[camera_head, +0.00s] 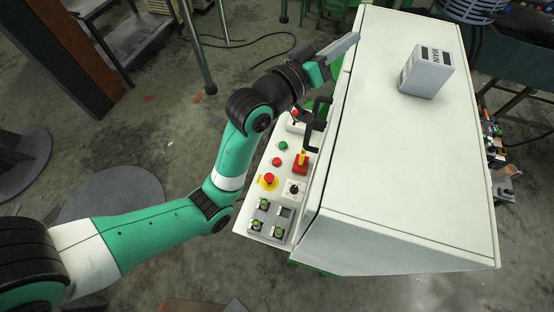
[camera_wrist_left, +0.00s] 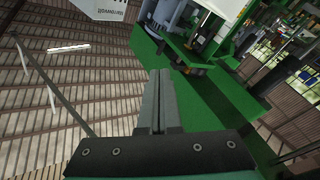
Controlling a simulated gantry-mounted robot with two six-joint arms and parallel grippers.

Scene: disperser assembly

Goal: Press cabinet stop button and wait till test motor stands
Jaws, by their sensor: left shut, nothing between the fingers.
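The white cabinet (camera_head: 410,150) fills the right half of the head view, with a sloped control panel (camera_head: 243,222) on its left side. The panel carries a green button (camera_head: 283,145), a red button (camera_head: 276,161), a red mushroom button (camera_head: 268,179) on yellow and a red-yellow rotary switch (camera_head: 301,162). No readable label shows which is the stop button. My left gripper (camera_head: 350,41) is shut and empty, beyond the panel's far end and apart from these buttons. Its closed fingers show in the left wrist view (camera_wrist_left: 158,75). My right gripper is not in view.
A grey box marked MAIN (camera_head: 427,72) stands on the cabinet top. Black handles (camera_head: 314,124) stick up beside the panel, near my forearm. A ribbed blue-grey machine (camera_head: 470,10), possibly a motor, is at top right; its motion cannot be told. Floor left of the panel is open.

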